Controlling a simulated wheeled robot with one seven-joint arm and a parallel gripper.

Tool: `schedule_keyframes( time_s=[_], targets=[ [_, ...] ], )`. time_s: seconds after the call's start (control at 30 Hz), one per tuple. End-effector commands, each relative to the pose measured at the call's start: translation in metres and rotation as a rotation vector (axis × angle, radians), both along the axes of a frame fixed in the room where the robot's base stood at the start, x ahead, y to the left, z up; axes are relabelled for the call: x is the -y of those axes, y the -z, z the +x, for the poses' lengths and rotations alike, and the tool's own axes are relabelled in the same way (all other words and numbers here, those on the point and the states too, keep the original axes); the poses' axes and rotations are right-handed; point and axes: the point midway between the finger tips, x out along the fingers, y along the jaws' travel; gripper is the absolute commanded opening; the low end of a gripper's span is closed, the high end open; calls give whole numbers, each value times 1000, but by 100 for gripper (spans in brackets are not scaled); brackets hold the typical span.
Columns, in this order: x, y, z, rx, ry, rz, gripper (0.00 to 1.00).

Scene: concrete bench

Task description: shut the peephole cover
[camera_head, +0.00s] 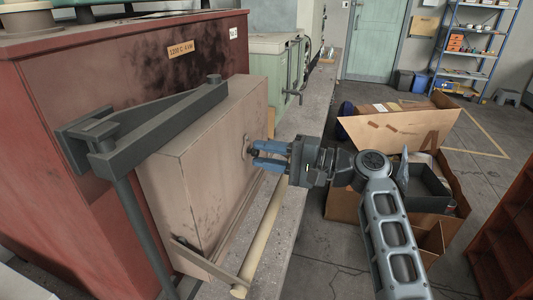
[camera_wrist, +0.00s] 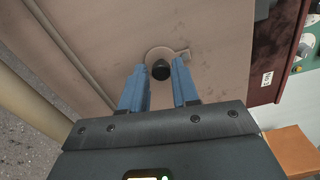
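The peephole cover (camera_wrist: 183,54) is a small beige-grey round plate with a short tab, on the pinkish-beige furnace door (camera_head: 205,175). In the wrist view a dark round spot sits in the plate's lower middle; I cannot tell if it is an open hole or a knob. In the head view the peephole fitting (camera_head: 247,151) is small and partly hidden by my fingers. My gripper (camera_head: 254,154) has two blue fingers pointing at it. In the wrist view my gripper (camera_wrist: 158,69) is open, its fingertips on either side of the dark spot, with nothing held between them.
The red furnace body (camera_head: 110,95) stands left, with a dark hinge arm (camera_head: 160,120) across the door's top. A pale rod (camera_head: 262,235) lies along the concrete bench (camera_head: 290,215) below. Cardboard boxes (camera_head: 400,130) stand on the floor right of the bench. A green machine (camera_head: 275,65) stands behind.

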Motion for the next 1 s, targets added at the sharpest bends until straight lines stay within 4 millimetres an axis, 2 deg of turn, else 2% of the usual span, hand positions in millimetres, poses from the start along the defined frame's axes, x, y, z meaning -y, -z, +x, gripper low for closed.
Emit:
schedule_keyframes(
  time_s=[0.03,0.17,0.47,0.57,0.8,1.0],
  targets=[
    [0,0,0,0,0,0,35],
    [0,-1,0,1,-1,0,48],
    [3,0,-1,2,0,0,49],
    [13,0,-3,2,1,1,49],
    [51,1,-15,2,3,1,49],
    [71,0,-21,3,0,-1,49]
  ],
)
